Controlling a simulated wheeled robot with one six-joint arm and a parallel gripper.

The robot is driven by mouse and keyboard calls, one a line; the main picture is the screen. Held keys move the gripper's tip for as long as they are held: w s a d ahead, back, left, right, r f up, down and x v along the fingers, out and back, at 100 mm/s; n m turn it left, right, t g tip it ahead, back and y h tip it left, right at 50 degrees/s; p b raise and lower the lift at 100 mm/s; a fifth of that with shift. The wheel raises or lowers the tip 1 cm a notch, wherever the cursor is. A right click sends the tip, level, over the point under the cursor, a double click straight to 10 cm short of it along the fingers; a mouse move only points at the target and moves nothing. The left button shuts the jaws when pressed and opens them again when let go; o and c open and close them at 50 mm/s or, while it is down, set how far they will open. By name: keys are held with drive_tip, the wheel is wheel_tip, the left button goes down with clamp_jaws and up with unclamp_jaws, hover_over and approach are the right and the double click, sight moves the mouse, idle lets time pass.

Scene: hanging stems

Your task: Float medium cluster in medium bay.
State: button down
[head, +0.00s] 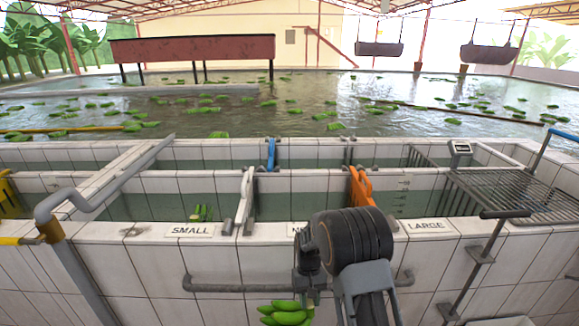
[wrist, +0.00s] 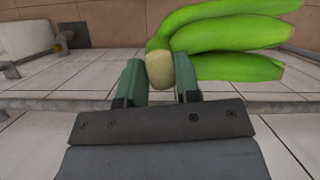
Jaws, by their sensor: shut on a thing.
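A green banana cluster (head: 288,314) hangs low in front of the tiled wall in the head view, partly cut off by the bottom edge. In the wrist view the cluster (wrist: 225,35) points up and right, its pale cut stem (wrist: 160,70) between the two green fingers of my gripper (wrist: 158,84), which is shut on it. The medium bay (head: 290,207) holds green water between a white divider (head: 245,198) and an orange divider (head: 361,188). Its label (head: 296,230) is mostly hidden behind my arm. No cluster shows in the visible part of this bay.
The small bay, with its label (head: 190,230), holds a floating cluster (head: 200,213). The large bay's label (head: 426,226) is at right, beside a metal rack (head: 525,193). A grey pipe (head: 240,289) runs along the front wall. Many clusters float in the pool behind.

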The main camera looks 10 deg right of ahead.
wheel_tip(320, 180, up, 15)
drive_tip(key=p, duration=1.3)
drive_tip(key=w+d+r+m+t+y, duration=0.3)
drive_tip(key=w+d+r+m+t, duration=0.3)
drive_tip(key=m, duration=1.4)
drive_tip(key=shift+w+d+r+m+y, duration=0.3)
drive_tip(key=shift+w+d+r, duration=1.3)
drive_tip(key=shift+d, duration=0.6)
